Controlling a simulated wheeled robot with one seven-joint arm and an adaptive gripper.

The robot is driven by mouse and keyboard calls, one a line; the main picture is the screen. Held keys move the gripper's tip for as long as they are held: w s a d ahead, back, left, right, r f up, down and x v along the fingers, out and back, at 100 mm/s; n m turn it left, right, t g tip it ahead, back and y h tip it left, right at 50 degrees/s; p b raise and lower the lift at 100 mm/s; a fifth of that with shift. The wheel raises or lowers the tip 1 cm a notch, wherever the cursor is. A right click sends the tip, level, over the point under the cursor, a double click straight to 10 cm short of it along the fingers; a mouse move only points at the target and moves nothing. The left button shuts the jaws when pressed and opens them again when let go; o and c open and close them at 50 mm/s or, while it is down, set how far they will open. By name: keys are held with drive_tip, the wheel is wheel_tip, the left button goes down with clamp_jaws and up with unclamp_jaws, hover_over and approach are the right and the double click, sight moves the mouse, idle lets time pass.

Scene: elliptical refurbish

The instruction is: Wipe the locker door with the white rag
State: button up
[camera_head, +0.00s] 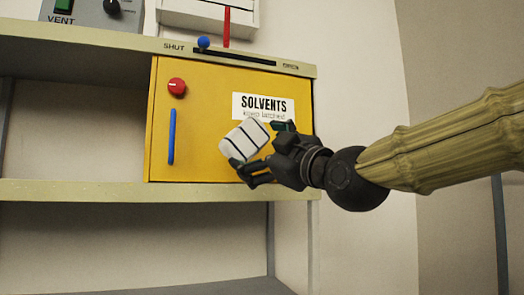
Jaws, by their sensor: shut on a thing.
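The locker door (205,125) is yellow, with a "SOLVENTS" label (264,107) at its upper right, a red knob (177,86) and an upright blue handle (171,137). It looks closed. The white rag (246,140) is a small block-like pad with dark stripes. My gripper (257,153) reaches in from the right and is shut on the rag. The rag is in front of the door's lower right part, just below the label. I cannot tell whether it touches the door.
Above the door runs a slot (235,58) marked SHUT and OPEN, with a blue ball knob (203,42) near SHUT. A red bar (227,27) stands above it. A grey VENT panel (95,12) is at upper left. The shelf edge (80,190) runs below; the left bay is empty.

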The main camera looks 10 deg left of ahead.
sight(265, 148)
drive_tip(key=shift+w, duration=0.1)
drive_tip(key=w+a, duration=0.1)
drive_tip(key=w, duration=0.1)
drive_tip(key=w+a+r+p, duration=0.1)
drive_tip(key=w+a+p, duration=0.1)
drive_tip(key=w, duration=0.1)
drive_tip(key=shift+w+a+r, duration=0.3)
drive_tip(key=shift+a+r, duration=0.05)
drive_tip(key=shift+w+a, duration=0.55)
drive_tip(key=shift+w, duration=0.25)
idle(1.3)
drive_tip(key=shift+w+d+p, duration=0.15)
drive_tip(key=shift+w+d, duration=0.4)
drive_tip(key=shift+d, duration=0.35)
drive_tip(key=shift+w+d+p, duration=0.15)
drive_tip(key=shift+w+d, duration=0.35)
drive_tip(key=shift+d, duration=0.35)
drive_tip(key=shift+w+a, duration=0.1)
drive_tip(key=shift+w, duration=0.05)
drive_tip(key=shift+s+a+b, duration=0.4)
drive_tip(key=shift+s+a, duration=0.2)
drive_tip(key=shift+a, duration=0.25)
drive_tip(key=shift+s+a+b, duration=0.35)
drive_tip(key=shift+s+a, duration=0.2)
drive_tip(key=shift+a, duration=0.3)
